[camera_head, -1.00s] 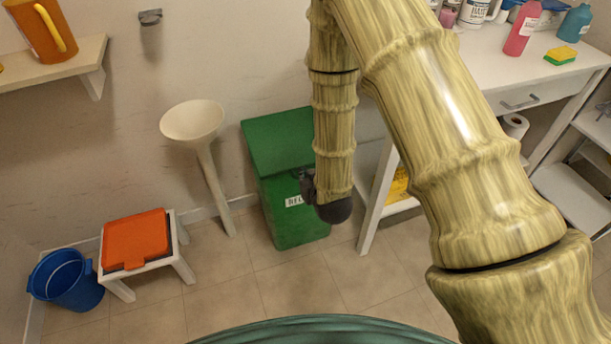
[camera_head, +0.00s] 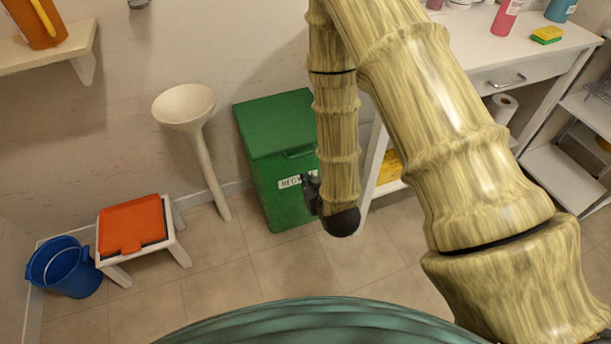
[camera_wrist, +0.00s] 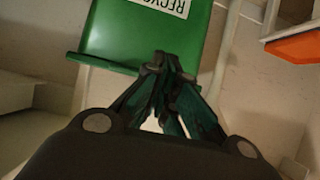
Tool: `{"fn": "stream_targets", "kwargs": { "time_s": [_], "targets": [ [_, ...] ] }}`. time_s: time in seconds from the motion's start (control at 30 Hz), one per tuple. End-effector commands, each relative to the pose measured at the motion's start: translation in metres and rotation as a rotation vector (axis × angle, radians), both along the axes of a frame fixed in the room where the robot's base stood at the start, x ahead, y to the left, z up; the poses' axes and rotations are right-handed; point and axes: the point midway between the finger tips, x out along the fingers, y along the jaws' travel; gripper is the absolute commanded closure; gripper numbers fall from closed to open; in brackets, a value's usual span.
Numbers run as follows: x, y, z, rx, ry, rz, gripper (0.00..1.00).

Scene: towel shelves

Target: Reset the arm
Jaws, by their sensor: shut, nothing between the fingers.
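My arm hangs down from the top of the head view, with its dark end low in front of the green recycling bin (camera_head: 270,150). My gripper (camera_wrist: 168,60) shows in the wrist view, its dark green fingers drawn together at the tips with nothing between them. The bin also shows beyond the fingertips in the wrist view (camera_wrist: 125,35). In the head view the fingers are mostly hidden behind the arm's end.
A white table (camera_head: 480,60) with bottles and a sponge (camera_head: 547,35) stands at the right. A white pedestal (camera_head: 184,105), a stool with an orange top (camera_head: 132,226) and a blue bucket (camera_head: 63,268) stand at the left. The tiled floor (camera_head: 225,275) between is clear.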

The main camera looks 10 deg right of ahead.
Motion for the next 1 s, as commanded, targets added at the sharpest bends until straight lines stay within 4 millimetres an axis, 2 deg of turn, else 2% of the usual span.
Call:
{"fn": "stream_targets", "kwargs": {
  "time_s": [0.3, 0.37, 0.47, 0.57, 0.7, 0.8, 1.0],
  "targets": [
    [-0.006, -0.003, -0.002, -0.001, 0.006, -0.004, 1.0],
    [-0.01, -0.005, -0.008, -0.002, 0.025, -0.008, 1.0],
    [-0.029, -0.012, -0.029, -0.007, 0.104, -0.019, 1.0],
    [-0.063, -0.024, -0.063, -0.016, 0.238, -0.039, 1.0],
    [-0.127, -0.04, -0.109, -0.027, 0.463, -0.07, 1.0],
    [-0.175, -0.05, -0.135, -0.034, 0.616, -0.089, 1.0],
    [-0.253, -0.065, -0.163, -0.041, 0.852, -0.124, 1.0]
  ]
}}
